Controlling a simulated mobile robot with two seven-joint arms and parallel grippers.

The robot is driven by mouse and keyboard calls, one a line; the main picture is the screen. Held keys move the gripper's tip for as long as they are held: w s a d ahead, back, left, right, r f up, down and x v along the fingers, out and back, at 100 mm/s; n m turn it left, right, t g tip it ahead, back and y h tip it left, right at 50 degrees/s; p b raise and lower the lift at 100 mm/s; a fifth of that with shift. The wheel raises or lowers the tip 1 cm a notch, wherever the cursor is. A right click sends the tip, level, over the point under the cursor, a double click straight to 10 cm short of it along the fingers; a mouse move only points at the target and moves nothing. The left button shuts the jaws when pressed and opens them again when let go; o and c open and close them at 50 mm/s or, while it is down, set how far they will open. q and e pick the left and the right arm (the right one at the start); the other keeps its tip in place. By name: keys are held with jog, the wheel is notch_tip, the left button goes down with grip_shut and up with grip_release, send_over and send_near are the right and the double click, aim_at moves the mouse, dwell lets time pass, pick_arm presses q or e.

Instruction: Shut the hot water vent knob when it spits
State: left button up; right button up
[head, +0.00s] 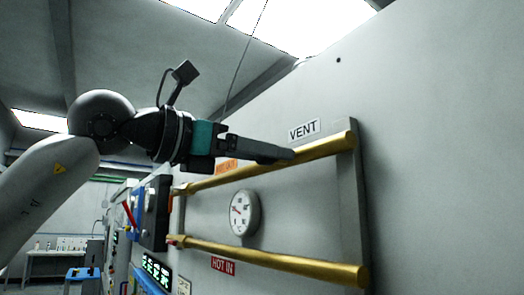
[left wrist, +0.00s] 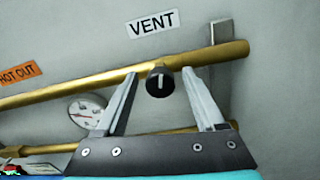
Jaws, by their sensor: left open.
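The vent knob (left wrist: 160,81) is a small black round knob with a white mark, on the upper brass pipe (left wrist: 100,89) below the VENT label (left wrist: 153,23) in the left wrist view. My left gripper (left wrist: 161,74) is open, with one finger on each side of the knob. I cannot tell whether the fingers touch it. In the head view my left gripper (head: 288,154) reaches the upper pipe (head: 325,148) below the VENT label (head: 304,130), and the knob is hidden behind it. No water or spray shows. My right gripper is not in view.
A round gauge (head: 244,212) sits between the upper pipe and the lower brass pipe (head: 290,260). A HOT IN label (head: 223,265) is below. A dark box and a red lever (head: 129,215) stand farther left along the wall. The wall right of the pipes is bare.

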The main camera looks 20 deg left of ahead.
pick_arm(q)
jog(key=shift+c, duration=0.3)
grip_shut()
jog(key=shift+f+n+b, duration=0.1)
jog(key=shift+n+b, duration=0.6)
jog(key=shift+b, duration=0.1)
jog(key=shift+n+b, duration=0.5)
jog(key=shift+n, duration=0.7)
jog(key=shift+r, duration=0.2)
jog(key=shift+o, duration=0.3)
grip_release()
